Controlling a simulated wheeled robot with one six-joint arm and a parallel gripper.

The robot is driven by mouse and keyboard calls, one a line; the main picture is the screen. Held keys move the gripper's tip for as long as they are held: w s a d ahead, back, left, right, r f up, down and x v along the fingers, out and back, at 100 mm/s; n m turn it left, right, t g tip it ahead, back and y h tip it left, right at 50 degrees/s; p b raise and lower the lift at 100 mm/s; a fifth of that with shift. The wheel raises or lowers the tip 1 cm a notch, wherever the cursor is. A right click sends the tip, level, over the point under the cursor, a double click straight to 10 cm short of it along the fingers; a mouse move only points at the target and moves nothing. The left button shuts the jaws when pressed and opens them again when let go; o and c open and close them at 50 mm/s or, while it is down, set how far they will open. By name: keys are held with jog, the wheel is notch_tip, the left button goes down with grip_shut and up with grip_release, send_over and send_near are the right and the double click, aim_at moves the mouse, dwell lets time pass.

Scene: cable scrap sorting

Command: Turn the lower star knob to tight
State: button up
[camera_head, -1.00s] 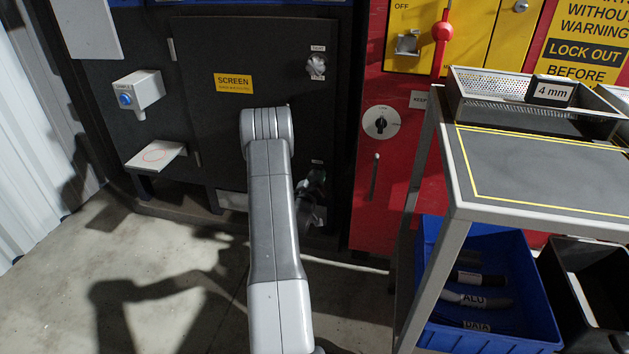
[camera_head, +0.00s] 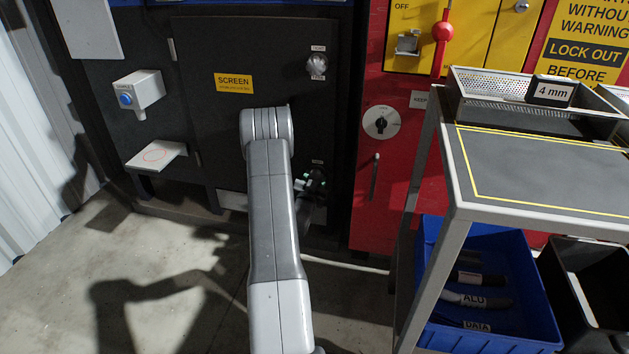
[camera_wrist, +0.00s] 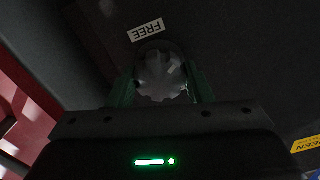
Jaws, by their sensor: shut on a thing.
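The lower star knob (camera_wrist: 160,74) is grey and lobed and sits on the dark screen door. A white label reading FREE (camera_wrist: 146,30) is beside it, upside down in the wrist view. My gripper (camera_wrist: 161,84) has its two green-tinted fingers on opposite sides of the knob and is shut on it. In the head view my gripper (camera_head: 315,181) is at the lower right of the door, where it and my arm mostly hide the lower knob. The upper star knob (camera_head: 317,65) is in plain view near the door's top right, with a small label above it.
The dark door (camera_head: 220,130) carries a yellow SCREEN label (camera_head: 233,84). A red panel with a rotary switch (camera_head: 381,123) and handle stands to the right. A grey trolley (camera_head: 540,213) is at front right, with a blue bin (camera_head: 545,300) under it. The floor at left is clear.

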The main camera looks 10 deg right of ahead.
jog(key=m, duration=2.5)
dwell(0.6)
jog(key=o, duration=1)
jog(key=p+v, duration=0.3)
jog(key=v, duration=1)
jog(key=shift+s+a, duration=0.15)
jog(key=shift+s, duration=0.2)
